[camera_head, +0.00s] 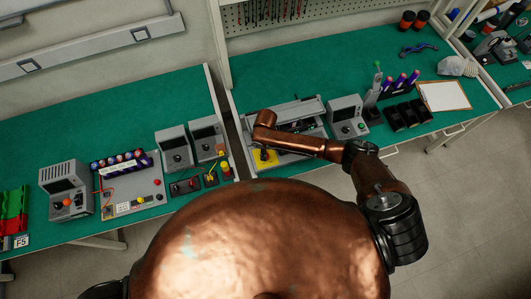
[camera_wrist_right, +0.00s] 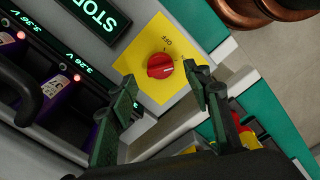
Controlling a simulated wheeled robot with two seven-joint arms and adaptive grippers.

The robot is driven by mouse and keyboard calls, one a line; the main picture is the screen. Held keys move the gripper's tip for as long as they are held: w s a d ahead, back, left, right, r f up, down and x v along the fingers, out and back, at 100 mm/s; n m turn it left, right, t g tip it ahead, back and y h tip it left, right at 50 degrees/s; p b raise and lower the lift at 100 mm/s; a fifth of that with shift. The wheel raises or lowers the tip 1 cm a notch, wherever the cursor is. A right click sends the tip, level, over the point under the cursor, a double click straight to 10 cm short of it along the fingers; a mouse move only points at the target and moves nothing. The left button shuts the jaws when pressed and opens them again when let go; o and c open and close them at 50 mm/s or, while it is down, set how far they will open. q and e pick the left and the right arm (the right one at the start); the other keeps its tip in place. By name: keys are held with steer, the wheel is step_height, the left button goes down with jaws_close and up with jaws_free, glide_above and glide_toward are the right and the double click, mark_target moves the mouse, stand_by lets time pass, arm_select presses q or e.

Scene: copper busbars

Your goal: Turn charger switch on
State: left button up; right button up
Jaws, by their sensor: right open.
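The charger switch is a red rotary knob (camera_wrist_right: 160,66) on a yellow plate (camera_wrist_right: 150,45) with an OFF label beside it. In the head view the yellow plate (camera_head: 264,161) is at the charger's front left, under my right arm, which partly hides the charger. My left gripper is out of view.
A grey instrument (camera_head: 347,118) stands right of the charger. Several cell holders and a clipboard (camera_head: 443,96) lie farther right. Left of the bench gap are more grey units (camera_head: 174,149) and a battery test board (camera_head: 130,185). Green mat behind them is clear.

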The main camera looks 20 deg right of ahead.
step_height(320, 180, up, 9)
steer(key=shift+f, duration=0.15)
steer(key=shift+a, duration=0.1)
stand_by(0.5)
